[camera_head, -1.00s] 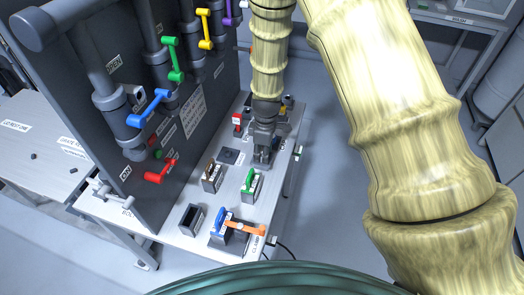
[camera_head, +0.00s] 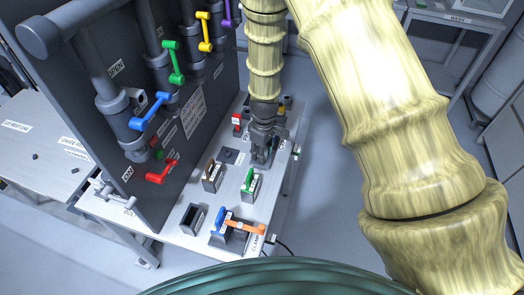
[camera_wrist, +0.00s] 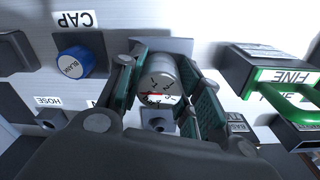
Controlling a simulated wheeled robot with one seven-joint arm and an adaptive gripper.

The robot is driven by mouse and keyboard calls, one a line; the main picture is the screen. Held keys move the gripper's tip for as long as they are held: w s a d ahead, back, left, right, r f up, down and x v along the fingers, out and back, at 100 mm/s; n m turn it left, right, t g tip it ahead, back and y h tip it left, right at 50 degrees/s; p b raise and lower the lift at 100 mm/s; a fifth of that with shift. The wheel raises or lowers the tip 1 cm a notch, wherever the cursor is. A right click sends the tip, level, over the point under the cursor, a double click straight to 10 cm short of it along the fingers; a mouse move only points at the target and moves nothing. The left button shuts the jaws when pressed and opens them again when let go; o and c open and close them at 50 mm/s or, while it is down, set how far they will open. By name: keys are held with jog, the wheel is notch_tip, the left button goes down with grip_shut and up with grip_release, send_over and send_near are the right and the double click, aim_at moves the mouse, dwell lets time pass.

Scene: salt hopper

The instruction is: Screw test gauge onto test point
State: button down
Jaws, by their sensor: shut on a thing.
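My gripper (camera_wrist: 160,100) is shut on the test gauge (camera_wrist: 160,88), a grey cylinder with a white numbered dial and a red mark. The gauge sits between the green finger pads, dial facing the wrist camera. A grey block (camera_wrist: 158,122) with a dark round opening shows just below it; I cannot tell whether the gauge is clear of its place. In the head view my gripper (camera_head: 262,150) points down low over the far right part of the bench, and the gauge is hidden or too small to tell. I cannot identify the test point for sure.
A blue cap (camera_wrist: 74,62) sits in a holder beside the gripper. A dark upright panel (camera_head: 150,60) with pipes and coloured levers rises at left.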

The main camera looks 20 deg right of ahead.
jog(key=shift+m+p, duration=0.55)
jog(key=shift+m, duration=1.45)
jog(key=c, duration=0.9)
grip_release()
jog(key=shift+d, duration=0.1)
notch_tip(320, 180, up, 12)
jog(key=shift+s, duration=0.2)
